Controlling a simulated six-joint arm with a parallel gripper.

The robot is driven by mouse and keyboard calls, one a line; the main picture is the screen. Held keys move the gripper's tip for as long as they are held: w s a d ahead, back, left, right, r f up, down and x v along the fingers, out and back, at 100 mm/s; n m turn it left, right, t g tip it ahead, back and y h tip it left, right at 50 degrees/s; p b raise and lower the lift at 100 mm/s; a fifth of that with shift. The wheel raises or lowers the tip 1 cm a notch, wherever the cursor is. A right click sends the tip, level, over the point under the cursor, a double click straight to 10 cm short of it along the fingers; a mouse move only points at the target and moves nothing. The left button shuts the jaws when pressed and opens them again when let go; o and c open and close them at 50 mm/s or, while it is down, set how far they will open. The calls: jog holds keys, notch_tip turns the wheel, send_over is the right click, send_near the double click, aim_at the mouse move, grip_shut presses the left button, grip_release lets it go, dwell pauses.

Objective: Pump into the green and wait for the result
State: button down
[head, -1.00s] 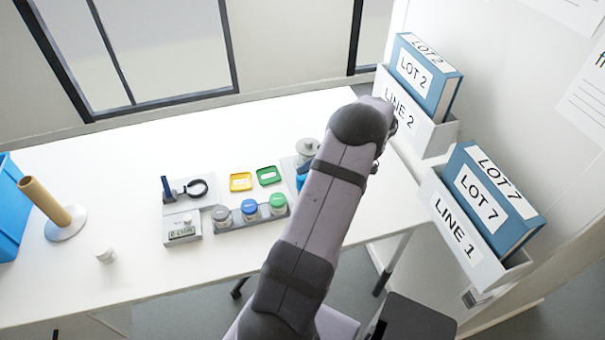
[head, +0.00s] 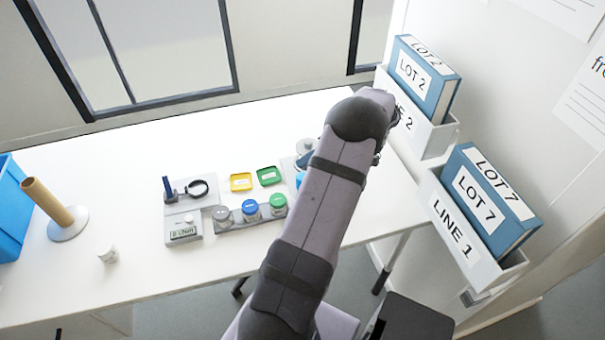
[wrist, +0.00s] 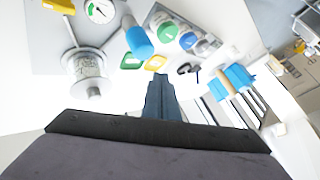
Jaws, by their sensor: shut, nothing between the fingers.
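In the head view a green-lidded jar (head: 278,203) stands at the right end of a grey rack beside a blue-lidded and a grey-lidded jar. Its lid also shows in the wrist view (wrist: 168,32). A small green tray (head: 268,176) lies behind the rack. A clear vessel with a pale knob (wrist: 86,66), possibly the pump, stands left of my gripper in the wrist view, near a round gauge (wrist: 99,11). My gripper (wrist: 162,80) is shut and empty, apart from the jars and vessel. My arm hides it in the head view.
A white cup (head: 107,254), a tan post (head: 47,200) and a blue bin (head: 8,205) stand farther left. Binder boxes (head: 468,225) flank the right.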

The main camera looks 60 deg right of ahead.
notch_tip(320, 180, up, 4)
jog(key=shift+f+p, duration=0.1)
jog(key=shift+p, duration=0.5)
